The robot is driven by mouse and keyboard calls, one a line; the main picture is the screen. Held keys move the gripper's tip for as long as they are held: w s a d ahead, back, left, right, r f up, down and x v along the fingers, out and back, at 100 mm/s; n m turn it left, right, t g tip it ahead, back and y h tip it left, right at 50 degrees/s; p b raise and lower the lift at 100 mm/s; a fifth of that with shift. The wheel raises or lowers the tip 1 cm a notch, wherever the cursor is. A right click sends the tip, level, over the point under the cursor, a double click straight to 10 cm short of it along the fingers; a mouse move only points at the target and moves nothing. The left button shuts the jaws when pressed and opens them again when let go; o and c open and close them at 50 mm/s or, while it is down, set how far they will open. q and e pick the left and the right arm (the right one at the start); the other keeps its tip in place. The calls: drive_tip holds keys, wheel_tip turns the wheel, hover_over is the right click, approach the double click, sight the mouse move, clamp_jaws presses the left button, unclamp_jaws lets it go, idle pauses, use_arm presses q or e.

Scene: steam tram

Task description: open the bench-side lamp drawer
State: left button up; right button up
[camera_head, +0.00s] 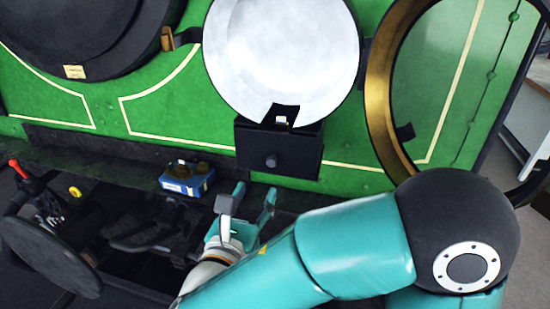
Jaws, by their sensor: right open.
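The lamp drawer is a black box (262,147) with a round dark knob (271,161) on its front. It is mounted on the green panel, just below a large white disc (282,55). The drawer front looks flush with its box, but the dark surfaces make this hard to tell. My right gripper (248,203) is teal, open and empty. It is below and slightly left of the knob, apart from it, with its fingers pointing up. My left gripper is not in view.
A blue box with yellowish round items (187,178) sits on the dark ledge left of my right gripper. A brass ring (379,90) stands open at the right. A red-tipped lever (18,170) and a dark disc (50,256) are at the lower left.

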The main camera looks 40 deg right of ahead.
sight(270, 163)
drive_tip(key=p+x, duration=0.2)
drive_tip(key=x, duration=0.8)
drive_tip(key=shift+w+d, duration=0.15)
drive_tip(key=shift+d, duration=0.05)
clamp_jaws()
